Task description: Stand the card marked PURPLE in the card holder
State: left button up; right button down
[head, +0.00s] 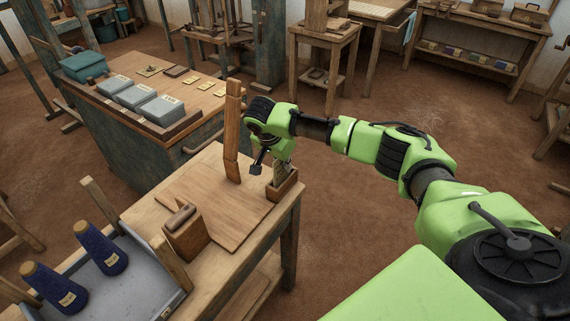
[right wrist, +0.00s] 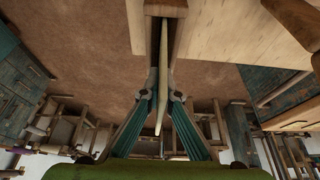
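A pale card (head: 281,173) with dark marks stands in the wooden card holder (head: 284,187) at the right end of the near table. Its lettering is too small to read. My right gripper (head: 268,168) is at the holder, with its fingers on either side of the card. In the right wrist view the card (right wrist: 162,75) shows edge-on and slightly tilted between the fingertips, with its far end at the holder (right wrist: 165,8). Gaps show beside the card, so the gripper looks open. My left gripper is not in view.
An upright wooden piece (head: 233,130) stands just left of my gripper. A wooden block with a handle (head: 186,230) and a tray (head: 125,290) with blue yarn cones (head: 112,250) are nearer. Grey boxes (head: 161,109) and small yellow cards (head: 204,86) lie on the bench behind.

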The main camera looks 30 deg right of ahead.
jog(key=c, duration=2.2)
grip_release()
jog(key=shift+r, duration=0.1)
jog(key=v, duration=1.1)
jog(key=shift+s+a+r, duration=0.1)
jog(key=shift+a+r, duration=0.15)
jog(key=shift+r, duration=0.1)
